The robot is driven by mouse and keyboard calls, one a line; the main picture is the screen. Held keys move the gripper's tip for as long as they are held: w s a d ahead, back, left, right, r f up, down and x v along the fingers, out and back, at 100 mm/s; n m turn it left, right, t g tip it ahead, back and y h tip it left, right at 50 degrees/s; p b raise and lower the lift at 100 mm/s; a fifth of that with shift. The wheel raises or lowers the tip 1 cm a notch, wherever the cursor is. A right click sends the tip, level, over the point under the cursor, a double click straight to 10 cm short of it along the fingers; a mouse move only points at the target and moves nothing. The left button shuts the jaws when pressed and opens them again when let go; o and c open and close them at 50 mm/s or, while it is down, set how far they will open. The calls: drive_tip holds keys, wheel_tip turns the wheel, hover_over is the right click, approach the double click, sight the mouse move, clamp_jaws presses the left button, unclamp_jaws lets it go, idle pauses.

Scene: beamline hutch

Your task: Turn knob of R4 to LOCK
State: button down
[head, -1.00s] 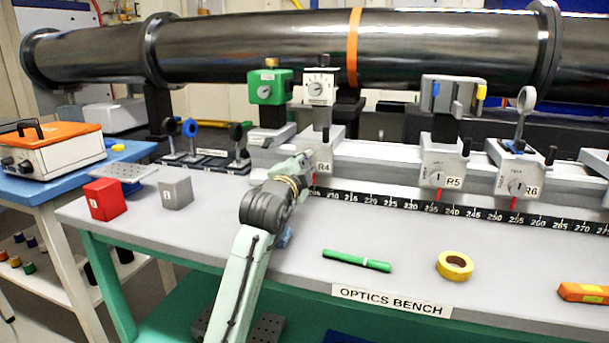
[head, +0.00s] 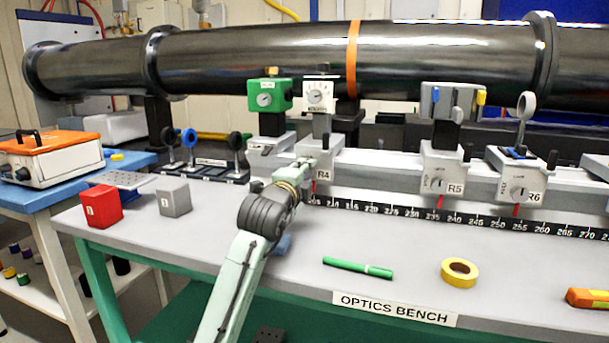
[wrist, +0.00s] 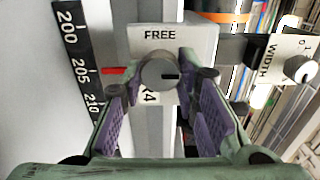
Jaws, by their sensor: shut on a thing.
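The R4 carriage (head: 325,160) sits on the rail in the head view, its label partly covered by my gripper (head: 302,172). In the wrist view my gripper (wrist: 160,84) is shut on the round grey knob (wrist: 158,70) of R4, with a purple-padded finger on either side. The knob's black mark points to the right in that picture. The word FREE (wrist: 160,34) is printed on the plate above the knob. The R4 label (wrist: 149,97) shows partly below it. No LOCK marking is visible.
R5 (head: 442,175) and R6 (head: 518,182) stand farther right on the rail. A green pen (head: 357,268) and yellow tape roll (head: 459,272) lie on the bench front. A red block (head: 101,206) and grey block (head: 174,198) are at left. A WIDTH dial (wrist: 298,69) is near the right finger.

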drive_tip(key=c, duration=1.2)
unclamp_jaws()
drive_tip(key=shift+c, duration=0.2)
drive_tip(key=v, duration=1.2)
